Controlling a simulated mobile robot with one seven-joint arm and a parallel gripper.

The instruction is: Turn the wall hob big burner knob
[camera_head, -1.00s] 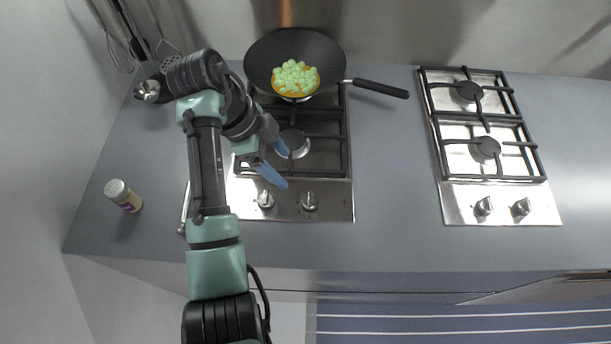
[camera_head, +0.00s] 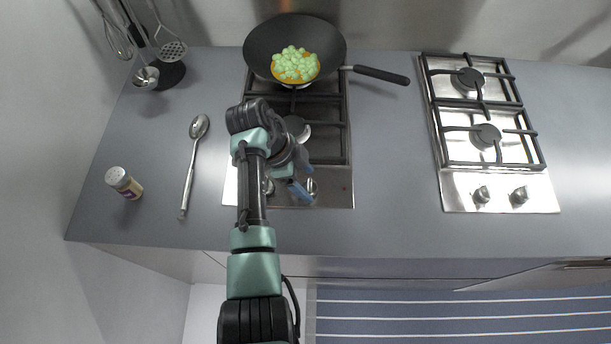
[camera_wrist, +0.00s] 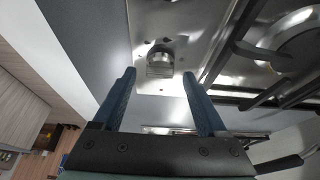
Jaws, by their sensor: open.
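The left hob (camera_head: 335,190), nearer the left side wall, has two knobs on its front steel panel. Its right knob (camera_head: 311,185) is just by my fingertips in the head view, and its left knob (camera_head: 268,187) is partly hidden by my arm. In the wrist view one knob (camera_wrist: 160,62) shows between and just beyond the fingertips of my open gripper (camera_wrist: 159,76), with a gap to each finger. I cannot tell which burner each knob serves.
A black wok (camera_head: 262,42) with green and orange food sits on the left hob's rear burner, handle to the right. A second hob (camera_head: 450,195) is at right, with clear counter between.

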